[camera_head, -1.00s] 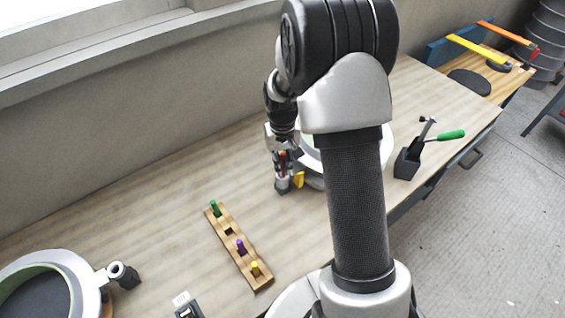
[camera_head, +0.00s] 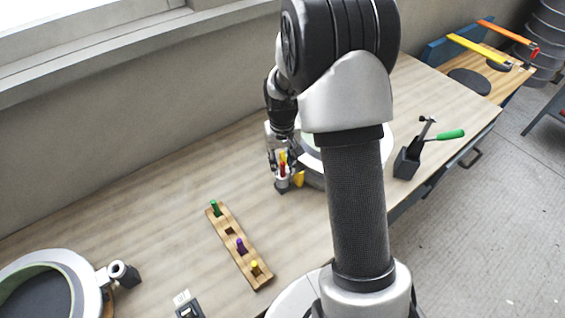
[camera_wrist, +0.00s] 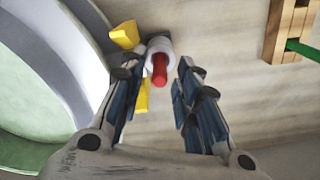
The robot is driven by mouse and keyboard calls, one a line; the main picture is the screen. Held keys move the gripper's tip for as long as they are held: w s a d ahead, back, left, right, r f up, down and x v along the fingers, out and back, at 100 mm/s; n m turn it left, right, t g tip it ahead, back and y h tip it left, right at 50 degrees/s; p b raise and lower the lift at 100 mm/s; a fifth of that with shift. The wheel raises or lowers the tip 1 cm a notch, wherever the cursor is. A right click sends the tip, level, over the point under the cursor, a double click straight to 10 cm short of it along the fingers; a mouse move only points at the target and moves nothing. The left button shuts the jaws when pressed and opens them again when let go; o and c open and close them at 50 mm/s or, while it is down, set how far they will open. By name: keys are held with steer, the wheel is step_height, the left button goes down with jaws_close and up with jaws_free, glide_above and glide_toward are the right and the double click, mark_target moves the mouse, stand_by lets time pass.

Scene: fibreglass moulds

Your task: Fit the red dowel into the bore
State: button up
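The red dowel (camera_wrist: 159,70) stands in the bore of a white collar (camera_wrist: 158,47) on the mould's side. In the wrist view its upper part sticks out of the collar; how deep it sits is hidden. The dowel (camera_head: 282,170) and collar (camera_head: 282,183) also show small in the head view. My gripper (camera_wrist: 157,76) is open, its two fingers spread on either side of the dowel with visible gaps. In the head view my gripper (camera_head: 283,161) is just above the collar.
The round mould (camera_wrist: 45,75) with yellow clamp pieces (camera_wrist: 125,35) is close by my left finger. A wooden rack (camera_head: 240,247) holds green, purple and yellow dowels, with one empty hole. Another mould (camera_head: 80,268) is front left.

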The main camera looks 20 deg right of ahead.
step_height(320, 180, up, 18)
steer(key=s+a+p, duration=0.2)
steer(key=s+p, duration=0.1)
steer(key=s+a+r+n+t, duration=0.1)
steer(key=s+a+r+t, duration=0.1)
steer(key=s, duration=0.8)
steer(key=s+a+r+n+t, duration=0.1)
steer(key=s+a+r, duration=0.4)
steer(key=s, duration=0.6)
step_height(320, 180, up, 2)
steer(key=shift+s+a+t, duration=0.25)
steer(key=shift+s+t, duration=0.05)
steer(key=shift+t, duration=0.5)
